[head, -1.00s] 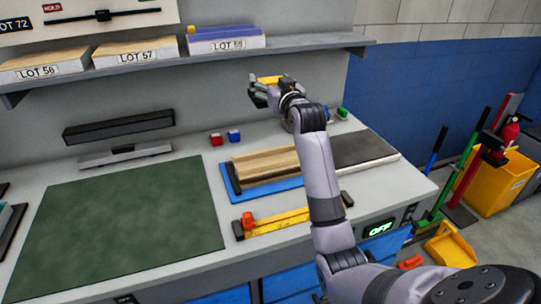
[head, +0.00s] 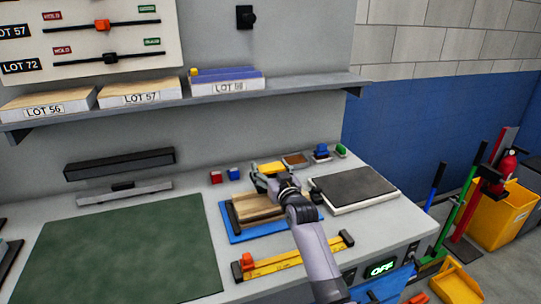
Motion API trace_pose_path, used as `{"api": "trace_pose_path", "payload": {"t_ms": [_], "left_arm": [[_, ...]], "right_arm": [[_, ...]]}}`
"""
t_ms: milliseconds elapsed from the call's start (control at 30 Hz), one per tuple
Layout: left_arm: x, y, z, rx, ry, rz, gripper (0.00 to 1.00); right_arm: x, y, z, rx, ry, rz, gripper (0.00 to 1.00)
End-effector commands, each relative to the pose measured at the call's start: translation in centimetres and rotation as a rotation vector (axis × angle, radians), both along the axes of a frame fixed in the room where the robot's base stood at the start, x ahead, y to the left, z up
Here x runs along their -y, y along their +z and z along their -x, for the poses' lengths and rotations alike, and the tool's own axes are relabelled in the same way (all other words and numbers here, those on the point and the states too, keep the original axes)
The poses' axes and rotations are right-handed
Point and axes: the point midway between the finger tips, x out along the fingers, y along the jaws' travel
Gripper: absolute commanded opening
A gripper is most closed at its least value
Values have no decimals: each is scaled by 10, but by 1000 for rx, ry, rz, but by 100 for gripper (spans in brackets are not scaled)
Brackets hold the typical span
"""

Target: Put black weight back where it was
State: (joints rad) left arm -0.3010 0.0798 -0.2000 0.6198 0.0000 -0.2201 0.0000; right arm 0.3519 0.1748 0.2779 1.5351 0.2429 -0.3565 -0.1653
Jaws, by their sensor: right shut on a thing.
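My right gripper (head: 268,182) is low over the light wooden strips (head: 243,213), which lie on a blue mat (head: 268,232). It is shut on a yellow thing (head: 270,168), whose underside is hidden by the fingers. My left gripper is not in view. I cannot pick out the black weight for certain. A flat dark slab (head: 355,187) lies on a white base to the right of my right gripper.
A green mat (head: 125,250) covers the left of the bench. A yellow bar (head: 292,256) lies at the front. Small red (head: 216,177) and blue (head: 234,174) blocks stand behind the wooden strips. A shelf (head: 180,107) with lot slabs runs above.

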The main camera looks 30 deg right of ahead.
Motion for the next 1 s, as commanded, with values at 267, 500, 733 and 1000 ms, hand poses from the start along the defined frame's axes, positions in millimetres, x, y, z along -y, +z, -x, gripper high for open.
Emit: {"api": "trace_pose_path", "payload": {"t_ms": [267, 500, 733, 1000], "left_arm": [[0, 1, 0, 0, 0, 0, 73], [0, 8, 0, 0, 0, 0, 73], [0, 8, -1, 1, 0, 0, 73], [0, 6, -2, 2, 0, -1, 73]], "right_arm": [[1, -13, 0, 14, -1, 4, 10], [1, -35, -1, 16, -2, 6, 10], [1, -37, -1, 17, -1, 5, 10], [0, -47, 0, 1, 0, 1, 79]]}}
